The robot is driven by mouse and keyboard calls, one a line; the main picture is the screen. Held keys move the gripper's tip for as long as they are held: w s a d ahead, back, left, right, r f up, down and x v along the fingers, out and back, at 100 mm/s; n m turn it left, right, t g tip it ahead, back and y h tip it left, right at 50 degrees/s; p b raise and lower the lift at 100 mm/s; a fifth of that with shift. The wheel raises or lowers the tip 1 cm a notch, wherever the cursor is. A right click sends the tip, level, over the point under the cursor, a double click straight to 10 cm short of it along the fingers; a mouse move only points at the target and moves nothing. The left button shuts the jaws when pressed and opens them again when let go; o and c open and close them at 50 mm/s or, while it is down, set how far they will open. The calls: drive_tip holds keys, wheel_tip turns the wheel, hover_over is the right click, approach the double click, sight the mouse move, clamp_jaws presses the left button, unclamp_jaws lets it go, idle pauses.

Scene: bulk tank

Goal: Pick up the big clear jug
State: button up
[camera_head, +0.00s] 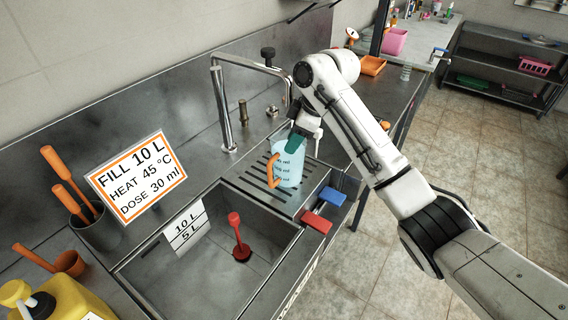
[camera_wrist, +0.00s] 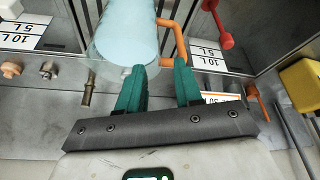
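The big clear jug (camera_head: 290,160) is light blue, with an orange handle (camera_head: 273,170) and volume marks. It stands upright on the slotted drain grate beside the sink. In the wrist view the jug (camera_wrist: 128,35) is at the top, left of centre, with its handle (camera_wrist: 178,38) to its right. My gripper (camera_head: 298,140) is at the jug's upper part in the head view. In the wrist view my gripper's green fingers (camera_wrist: 160,68) are spread apart. The left fingertip overlaps the jug's edge and the right one is by the handle; I cannot tell whether they touch.
The sink (camera_head: 190,265) with a red plunger-like item (camera_head: 237,232) lies in front left of the grate. The faucet (camera_head: 222,110) stands behind the jug. Blue (camera_head: 332,196) and red (camera_head: 317,222) blocks are at the counter's front edge. A sign (camera_head: 137,177) stands left.

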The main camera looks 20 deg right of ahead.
drive_tip(key=p, duration=0.1)
hover_over(284, 165)
drive_tip(key=shift+s+d+f, duration=0.15)
drive_tip(key=shift+f, duration=1.1)
drive_tip(key=shift+s+d+f, duration=0.15)
drive_tip(key=shift+f, duration=1.1)
drive_tip(key=shift+c, duration=0.3)
clamp_jaws()
drive_tip(key=shift+w+r, duration=0.1)
drive_tip(key=shift+r, duration=0.1)
